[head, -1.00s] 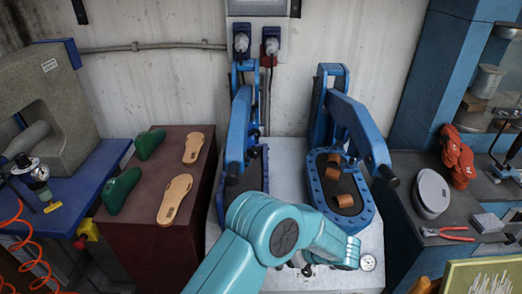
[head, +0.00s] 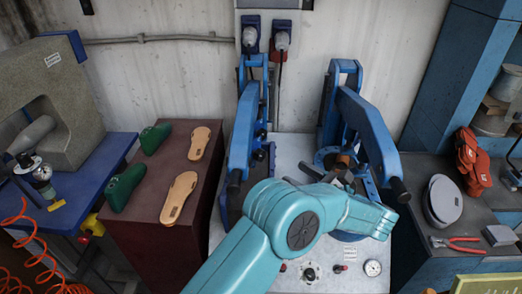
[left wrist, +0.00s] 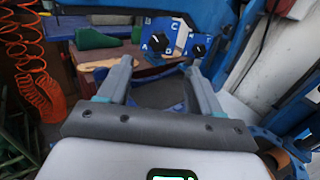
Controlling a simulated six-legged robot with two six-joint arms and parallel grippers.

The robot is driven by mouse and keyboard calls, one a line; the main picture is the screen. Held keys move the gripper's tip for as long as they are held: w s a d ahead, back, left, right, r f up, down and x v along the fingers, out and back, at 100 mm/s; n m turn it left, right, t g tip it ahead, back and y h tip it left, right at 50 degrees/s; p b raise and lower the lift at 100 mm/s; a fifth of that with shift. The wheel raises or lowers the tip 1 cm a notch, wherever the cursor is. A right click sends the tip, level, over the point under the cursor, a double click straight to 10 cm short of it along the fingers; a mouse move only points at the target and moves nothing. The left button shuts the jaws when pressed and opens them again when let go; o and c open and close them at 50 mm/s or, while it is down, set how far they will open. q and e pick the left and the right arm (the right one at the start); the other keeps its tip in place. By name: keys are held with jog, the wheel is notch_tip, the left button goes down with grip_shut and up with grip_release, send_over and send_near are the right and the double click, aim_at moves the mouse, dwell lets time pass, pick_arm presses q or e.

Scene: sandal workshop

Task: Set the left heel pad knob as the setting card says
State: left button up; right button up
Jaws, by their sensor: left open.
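My left gripper (head: 300,175) is open and empty. In the head view its grey fingers are over the front of the right press, pointing left. In the left wrist view the fingers (left wrist: 158,68) are spread. Two dark knobs on blue plates lie beyond and above their tips: one knob (left wrist: 157,42) to the left, one (left wrist: 198,48) to the right. Letters A, B and C show around them. Neither knob is touched. I cannot read where their pointers stand or tell which is the heel pad knob. My right gripper is not in view.
The left press arm (head: 242,135) and right press arm (head: 368,130) rise close to my gripper. Tan insoles (head: 180,197) and green lasts (head: 125,187) lie on the brown block at left. Red pliers (head: 457,244) lie at right.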

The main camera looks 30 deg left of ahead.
aim_at(262, 155)
pick_arm(q)
jog(key=a+p, duration=0.1)
jog(key=a, duration=0.3)
jog(key=w+a+p, duration=0.1)
jog(key=a, duration=0.7)
jog(key=shift+w+a+p, duration=0.15)
jog(key=shift+a+p, duration=0.15)
jog(key=shift+p, duration=0.1)
jog(key=shift+w+a, duration=0.1)
jog(key=shift+a, duration=0.25)
jog(key=shift+f, duration=0.1)
jog(key=shift+c, duration=0.3)
jog(key=c, duration=1)
